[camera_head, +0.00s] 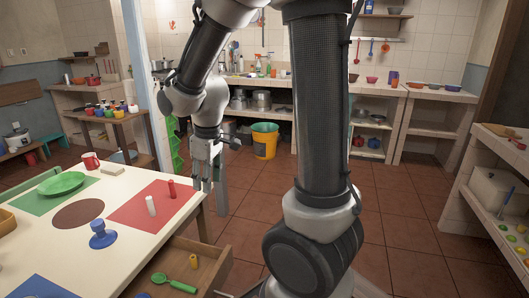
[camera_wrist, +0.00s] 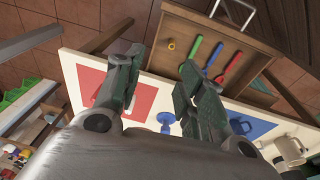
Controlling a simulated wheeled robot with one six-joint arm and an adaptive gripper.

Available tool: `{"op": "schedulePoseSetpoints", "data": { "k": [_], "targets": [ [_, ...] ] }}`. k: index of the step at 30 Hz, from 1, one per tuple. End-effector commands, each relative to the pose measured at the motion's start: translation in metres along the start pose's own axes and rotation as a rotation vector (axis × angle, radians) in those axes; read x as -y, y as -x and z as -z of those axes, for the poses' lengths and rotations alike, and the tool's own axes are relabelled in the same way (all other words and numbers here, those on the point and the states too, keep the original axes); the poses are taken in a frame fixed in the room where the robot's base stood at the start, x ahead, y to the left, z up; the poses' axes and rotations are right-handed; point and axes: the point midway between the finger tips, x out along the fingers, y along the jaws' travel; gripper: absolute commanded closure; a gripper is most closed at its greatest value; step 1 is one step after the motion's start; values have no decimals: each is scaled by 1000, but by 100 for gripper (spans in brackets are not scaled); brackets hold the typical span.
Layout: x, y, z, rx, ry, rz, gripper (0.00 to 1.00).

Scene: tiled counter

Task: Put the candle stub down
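A short white cylinder (camera_head: 151,205), which looks like the candle stub, stands upright on the red mat (camera_head: 130,212) on the white table. My gripper (camera_head: 207,184) hangs just off the table's right edge, to the right of both cylinders. In the wrist view my gripper (camera_wrist: 160,62) has its fingers spread, with nothing visible between them. The red mat (camera_wrist: 143,101) shows partly behind the fingers there, and I cannot make out the cylinders clearly.
An open drawer (camera_head: 218,257) below the table edge holds a yellow piece (camera_head: 193,262) and a green utensil (camera_head: 176,284). A blue stamp-shaped piece (camera_head: 103,236), a green plate (camera_head: 62,183) and a red mug (camera_head: 90,161) stand on the table. Tiled floor (camera_head: 390,225) lies clear rightward.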

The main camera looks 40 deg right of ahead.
Motion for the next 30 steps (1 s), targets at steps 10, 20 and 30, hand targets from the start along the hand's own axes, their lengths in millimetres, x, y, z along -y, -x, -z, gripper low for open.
{"op": "schedulePoseSetpoints", "data": {
  "k": [10,20,30],
  "targets": [
    [10,121,-104,-141,-401,-70,60],
    [30,151,-160,-206,-593,-93,60],
    [31,152,-162,-206,-600,-93,60]
  ]
}}
